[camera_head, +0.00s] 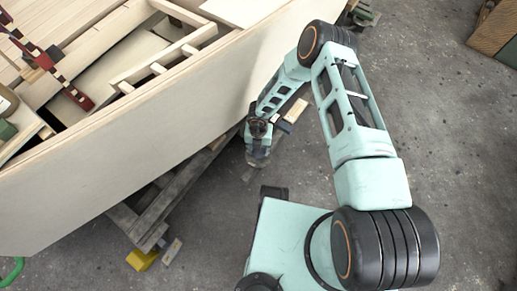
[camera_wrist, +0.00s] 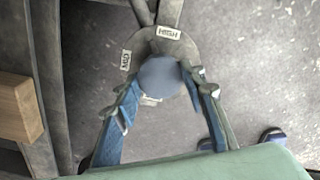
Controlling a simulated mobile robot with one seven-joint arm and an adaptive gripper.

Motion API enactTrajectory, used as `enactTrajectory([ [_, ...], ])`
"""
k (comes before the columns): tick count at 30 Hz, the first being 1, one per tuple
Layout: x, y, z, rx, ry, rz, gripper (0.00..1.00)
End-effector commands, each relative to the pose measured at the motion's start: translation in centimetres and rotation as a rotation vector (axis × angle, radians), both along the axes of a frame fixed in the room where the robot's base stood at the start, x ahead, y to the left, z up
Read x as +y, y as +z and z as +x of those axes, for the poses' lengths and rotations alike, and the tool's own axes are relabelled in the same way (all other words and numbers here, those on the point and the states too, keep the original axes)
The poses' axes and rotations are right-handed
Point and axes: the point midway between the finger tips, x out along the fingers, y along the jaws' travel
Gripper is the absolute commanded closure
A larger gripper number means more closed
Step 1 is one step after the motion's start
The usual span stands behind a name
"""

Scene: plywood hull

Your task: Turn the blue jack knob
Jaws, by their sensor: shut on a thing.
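The blue jack knob (camera_wrist: 160,78) shows in the wrist view as a round, dull blue-grey cap on a grey round plate (camera_wrist: 172,45). Labels reading "HIGH" (camera_wrist: 168,32) and "MID" (camera_wrist: 125,60) sit around it; another pale label is partly hidden below the knob. My gripper (camera_wrist: 163,88) has its two blue-padded fingers on either side of the knob, shut on it. In the head view my gripper (camera_head: 257,155) is low beside the hull, and the knob is hidden there.
The plywood hull (camera_head: 120,150) rises close to the left of my arm, on a grey timber cradle (camera_head: 165,205). A wooden block (camera_wrist: 18,108) is at the left in the wrist view. A yellow block (camera_head: 142,260) lies on the floor. Concrete floor at right is mostly clear.

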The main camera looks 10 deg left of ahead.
Motion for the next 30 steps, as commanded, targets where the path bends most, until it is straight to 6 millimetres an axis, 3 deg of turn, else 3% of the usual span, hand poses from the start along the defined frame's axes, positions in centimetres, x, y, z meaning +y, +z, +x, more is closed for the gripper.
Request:
enactTrajectory([
  [15, 0.00, 0.01, 0.03, 0.000, -0.395, 0.001, 0.86],
  [30, 0.01, -0.02, 0.05, -0.001, -0.510, 0.001, 0.86],
])
